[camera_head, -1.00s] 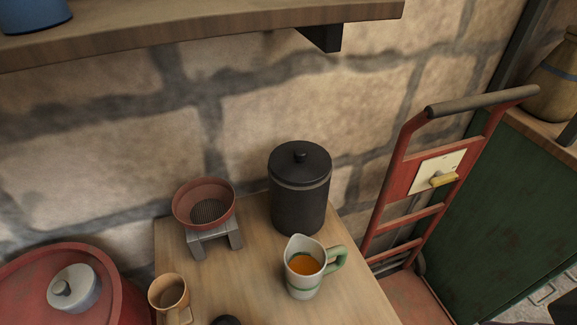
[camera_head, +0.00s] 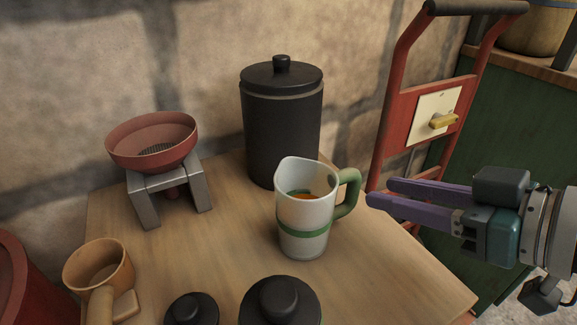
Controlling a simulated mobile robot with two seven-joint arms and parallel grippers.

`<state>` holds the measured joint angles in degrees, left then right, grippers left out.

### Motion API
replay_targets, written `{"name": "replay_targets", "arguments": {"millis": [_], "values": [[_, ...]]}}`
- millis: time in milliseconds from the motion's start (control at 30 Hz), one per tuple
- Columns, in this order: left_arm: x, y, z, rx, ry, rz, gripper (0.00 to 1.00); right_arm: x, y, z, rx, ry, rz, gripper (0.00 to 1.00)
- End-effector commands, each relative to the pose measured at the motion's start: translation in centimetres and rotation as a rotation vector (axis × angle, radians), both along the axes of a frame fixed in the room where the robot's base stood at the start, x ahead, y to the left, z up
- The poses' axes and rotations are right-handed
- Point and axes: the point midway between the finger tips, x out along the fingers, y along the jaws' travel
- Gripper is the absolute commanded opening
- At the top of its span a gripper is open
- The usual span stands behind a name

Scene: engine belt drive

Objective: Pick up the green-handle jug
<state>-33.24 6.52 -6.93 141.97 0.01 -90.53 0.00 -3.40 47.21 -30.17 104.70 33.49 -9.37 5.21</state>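The green-handle jug (camera_head: 303,222) stands upright on the wooden table (camera_head: 390,285). It is white with a green band, and some orange liquid shows inside. Its green handle (camera_head: 348,193) points right. My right gripper (camera_head: 378,192) comes in from the right with its two purple fingers apart. The fingertips are just right of the handle in the picture and nothing is between them. I cannot tell whether they touch the handle. My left gripper is not in view.
A black lidded canister (camera_head: 280,125) stands behind the jug. A red strainer bowl (camera_head: 150,142) on a grey stand (camera_head: 172,190) is at the left. A tan mug (camera_head: 98,268) and two black knobbed objects (camera_head: 280,303) are near the front. A red hand truck (camera_head: 398,115) stands beyond the table.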

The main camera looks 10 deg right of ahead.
Motion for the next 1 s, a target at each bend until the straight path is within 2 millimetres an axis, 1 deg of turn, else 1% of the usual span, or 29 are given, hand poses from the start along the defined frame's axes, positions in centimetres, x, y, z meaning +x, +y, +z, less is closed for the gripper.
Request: {"name": "replay_targets", "arguments": {"millis": [33, 200, 433, 600, 700, 800, 1000], "values": [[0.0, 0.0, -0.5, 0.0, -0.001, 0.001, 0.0, 0.5, 0.1, -0.4, 0.003, -0.008, -0.001, 0.37], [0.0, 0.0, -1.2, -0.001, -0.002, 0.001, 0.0, 2.4, 1.3, -1.1, 0.006, -0.008, -0.001, 0.37], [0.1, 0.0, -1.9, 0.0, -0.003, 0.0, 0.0, 3.9, 2.3, -1.8, 0.004, -0.008, 0.0, 0.37], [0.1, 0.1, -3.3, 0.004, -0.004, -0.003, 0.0, 6.3, 3.7, -3.0, 0.004, -0.009, -0.001, 0.37], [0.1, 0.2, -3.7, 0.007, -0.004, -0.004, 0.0, 7.3, 4.3, -3.5, 0.004, -0.008, -0.001, 0.37], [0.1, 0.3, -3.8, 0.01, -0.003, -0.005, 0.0, 7.7, 4.6, -3.6, 0.003, -0.006, 0.0, 0.37], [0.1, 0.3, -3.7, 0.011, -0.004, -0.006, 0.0, 7.7, 4.6, -3.5, 0.002, -0.006, 0.001, 0.37]]}}
